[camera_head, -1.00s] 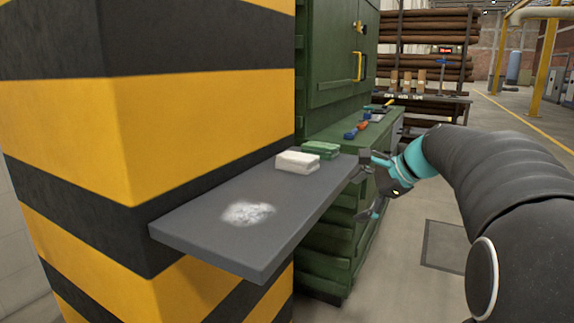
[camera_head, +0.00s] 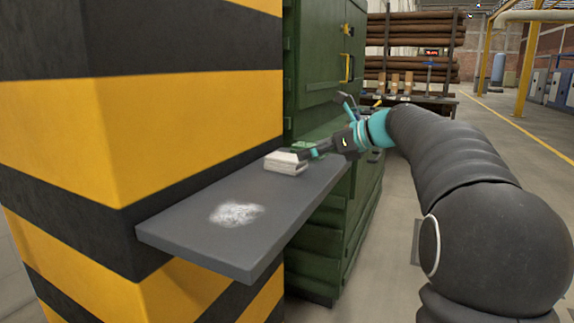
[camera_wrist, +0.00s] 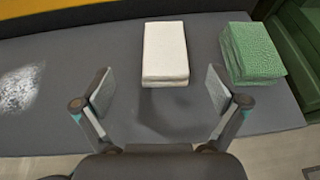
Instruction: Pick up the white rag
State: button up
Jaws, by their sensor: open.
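The white rag (camera_head: 286,163) is a folded block lying on the grey shelf (camera_head: 190,224). In the wrist view the white rag (camera_wrist: 166,52) lies ahead of the space between my fingers, a little right of centre. My gripper (camera_wrist: 160,92) is open and empty, its two fingers spread wider than the rag. In the head view my gripper (camera_head: 318,152) reaches in from the right, close beside the rag, and hides part of the shelf's far end.
A green folded rag (camera_wrist: 252,52) lies right of the white one, close to the right finger. White powder (camera_head: 236,213) is spread on the shelf's near part. A yellow-black striped pillar (camera_head: 120,120) stands left. A green cabinet (camera_head: 317,60) stands behind.

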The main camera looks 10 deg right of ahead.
aim_at(294, 158)
jog(key=shift+d+f+x, duration=0.1)
jog(key=shift+f+x, duration=0.1)
jog(key=shift+x, duration=1.6)
jog(key=shift+d+f+x, duration=0.1)
jog(key=shift+f+x, duration=0.1)
jog(key=shift+x, duration=1.6)
jog(key=c, duration=1.1)
